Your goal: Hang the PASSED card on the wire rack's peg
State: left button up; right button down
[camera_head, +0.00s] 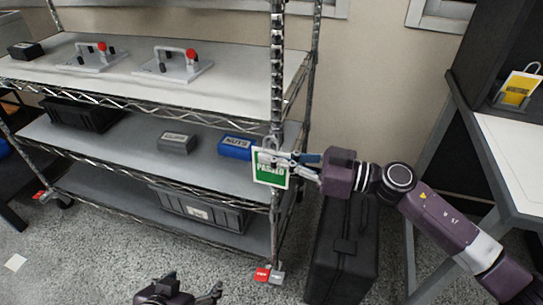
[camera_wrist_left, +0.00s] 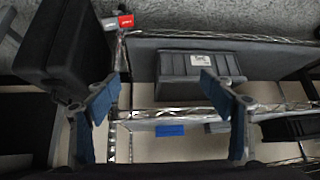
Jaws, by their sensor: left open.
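The white and green PASSED card (camera_head: 270,168) is upright in front of the wire rack's near corner post (camera_head: 277,60), at about the height of the middle shelf. A loop shows at its top; I cannot tell whether it is over a peg. My right gripper (camera_head: 297,165) reaches in from the right, its fingertips at the card's right edge. Whether it grips the card is unclear. My left gripper (camera_head: 195,288) is low at the bottom of the head view, away from the card. The left wrist view shows its blue-padded fingers (camera_wrist_left: 155,100) spread wide and empty.
The rack's shelves hold a blue NUTS box (camera_head: 235,147), a grey box (camera_head: 176,141), dark bins and two fixtures with red knobs. A black case (camera_head: 343,250) stands right of the rack. A yellow card (camera_head: 519,90) stands at the far right, by a table (camera_head: 520,150).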

pick_arm(q)
jog(key=shift+s+a+f, duration=0.1)
jog(key=shift+s+f, duration=0.2)
jog(key=shift+s, duration=0.2)
pick_arm(e)
jog(key=shift+d+f, duration=0.1)
jog(key=shift+f, duration=0.3)
